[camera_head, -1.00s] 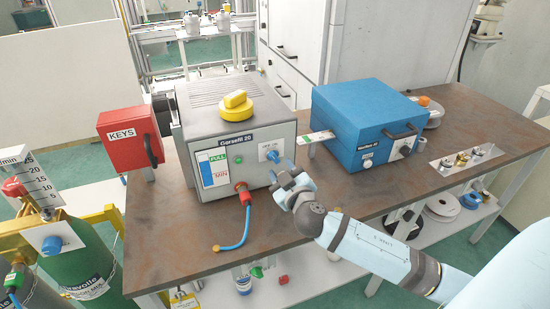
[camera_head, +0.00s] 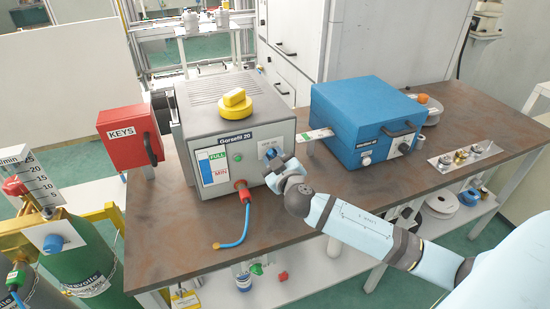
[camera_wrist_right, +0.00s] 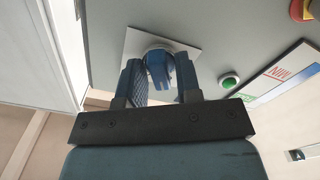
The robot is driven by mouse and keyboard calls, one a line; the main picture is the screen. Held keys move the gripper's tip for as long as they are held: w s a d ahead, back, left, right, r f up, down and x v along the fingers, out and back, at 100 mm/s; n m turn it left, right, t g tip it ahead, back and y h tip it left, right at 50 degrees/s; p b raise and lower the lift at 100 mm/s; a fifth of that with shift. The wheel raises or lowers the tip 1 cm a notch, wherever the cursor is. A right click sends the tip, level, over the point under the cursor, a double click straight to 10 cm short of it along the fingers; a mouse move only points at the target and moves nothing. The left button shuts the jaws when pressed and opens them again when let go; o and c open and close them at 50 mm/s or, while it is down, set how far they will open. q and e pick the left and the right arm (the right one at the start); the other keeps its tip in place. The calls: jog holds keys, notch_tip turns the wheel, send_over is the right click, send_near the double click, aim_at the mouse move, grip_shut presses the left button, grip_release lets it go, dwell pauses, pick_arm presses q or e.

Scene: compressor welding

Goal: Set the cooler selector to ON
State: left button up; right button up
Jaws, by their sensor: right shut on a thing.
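The cooler is a grey box labelled Garsefil 20 (camera_head: 222,110) on the brown workbench. Its selector is a blue knob on a white plate (camera_head: 270,147) at the right of the front face. In the right wrist view the blue selector knob (camera_wrist_right: 158,66) sits between the fingers. My right gripper (camera_head: 276,166) is at the plate, with its fingers closed around the knob; it also shows in the right wrist view (camera_wrist_right: 159,80). The gripper covers most of the knob and the ON/OFF lettering in the head view. My left gripper is not in view.
A green button (camera_head: 237,157) and a red connector with a blue hose (camera_head: 245,196) are on the cooler front, left of my gripper. A blue box (camera_head: 366,120) stands to the right. A red KEYS box (camera_head: 130,138) is at the left. The bench front is mostly clear.

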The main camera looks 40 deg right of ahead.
jog(key=m+b, duration=0.1)
jog(key=m, duration=1)
jog(key=shift+r+b, duration=0.1)
jog(key=shift+b, duration=0.25)
jog(key=shift+m, duration=0.4)
jog(key=o, duration=0.6)
jog(key=shift+o, duration=0.2)
